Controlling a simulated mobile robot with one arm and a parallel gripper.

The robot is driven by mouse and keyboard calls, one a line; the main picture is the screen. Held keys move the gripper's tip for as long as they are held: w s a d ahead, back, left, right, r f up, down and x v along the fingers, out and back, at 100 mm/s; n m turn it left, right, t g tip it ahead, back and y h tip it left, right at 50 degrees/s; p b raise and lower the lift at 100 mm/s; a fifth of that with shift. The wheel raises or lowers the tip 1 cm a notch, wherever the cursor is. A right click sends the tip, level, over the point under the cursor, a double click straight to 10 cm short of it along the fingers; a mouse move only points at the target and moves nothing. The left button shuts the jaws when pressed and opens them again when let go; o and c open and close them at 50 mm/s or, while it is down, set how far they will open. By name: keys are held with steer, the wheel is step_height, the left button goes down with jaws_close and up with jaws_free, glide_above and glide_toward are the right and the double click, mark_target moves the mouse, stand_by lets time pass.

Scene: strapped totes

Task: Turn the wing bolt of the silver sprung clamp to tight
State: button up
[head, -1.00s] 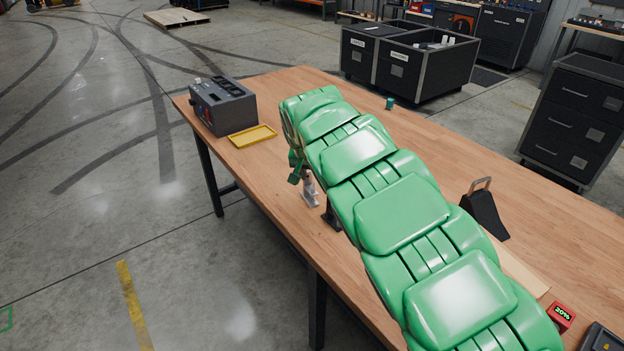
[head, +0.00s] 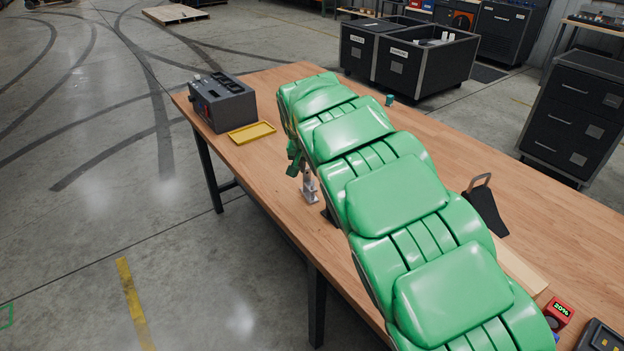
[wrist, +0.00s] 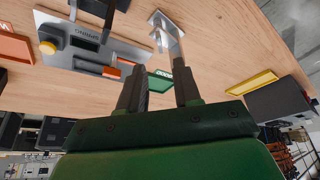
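The silver clamp (head: 309,188) stands on the wooden table beside the left edge of my green arm in the head view. Its upper part is close to my gripper and partly hard to make out. In the wrist view the silver clamp (wrist: 166,31) shows at the top centre, beyond my fingertips. Its wing bolt is too small to tell apart. My gripper (wrist: 159,72) has its two dark fingers apart with nothing held between them. In the head view my gripper (head: 295,162) is small and partly hidden by my arm, just above the clamp.
A grey box (head: 222,102) stands at the table's far left. My arm covers much of the table (head: 470,135).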

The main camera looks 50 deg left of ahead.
mark_target(313, 183)
steer(key=shift+f, duration=0.15)
steer(key=shift+x, duration=3.8)
steer(key=shift+d, duration=0.1)
jaws_close()
